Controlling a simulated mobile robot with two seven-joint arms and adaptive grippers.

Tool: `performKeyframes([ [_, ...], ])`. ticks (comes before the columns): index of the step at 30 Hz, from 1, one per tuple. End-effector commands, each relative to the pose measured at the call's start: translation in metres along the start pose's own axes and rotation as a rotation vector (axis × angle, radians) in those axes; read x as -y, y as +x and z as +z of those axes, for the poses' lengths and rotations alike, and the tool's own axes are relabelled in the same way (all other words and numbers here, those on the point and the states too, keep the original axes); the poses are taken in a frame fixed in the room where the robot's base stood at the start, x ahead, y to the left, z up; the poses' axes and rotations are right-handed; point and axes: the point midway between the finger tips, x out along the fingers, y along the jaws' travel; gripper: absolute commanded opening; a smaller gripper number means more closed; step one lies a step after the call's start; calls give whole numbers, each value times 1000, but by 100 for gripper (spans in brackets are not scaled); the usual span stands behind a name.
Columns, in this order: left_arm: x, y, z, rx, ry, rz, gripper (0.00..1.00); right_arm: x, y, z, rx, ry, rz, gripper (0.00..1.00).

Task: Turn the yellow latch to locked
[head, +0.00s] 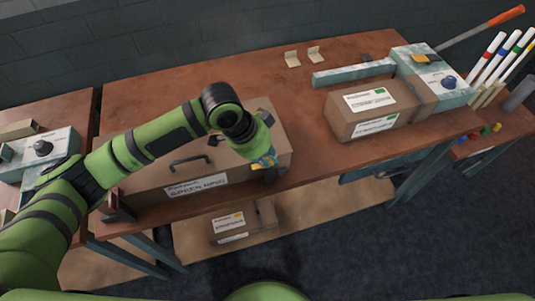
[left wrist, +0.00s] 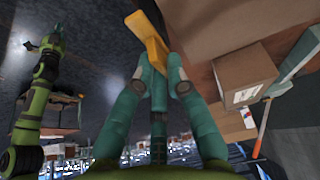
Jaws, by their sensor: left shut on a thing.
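The brown case (head: 150,166) with a dark handle and a white label stands at the front of the wooden table. My left gripper (head: 266,167) is at the case's right front corner.
A labelled cardboard box (head: 372,110) stands right of the case, before a pale teal machine (head: 440,75). Another box (head: 233,224) is below the table. Bare tabletop lies behind the case.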

Motion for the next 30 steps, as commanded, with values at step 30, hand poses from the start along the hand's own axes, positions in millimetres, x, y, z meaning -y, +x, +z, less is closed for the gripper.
performKeyframes([
  [30, 5, 0, -1, -4, 707, 293, 0, -4, 3, -10, -18, -1, 5, 0],
])
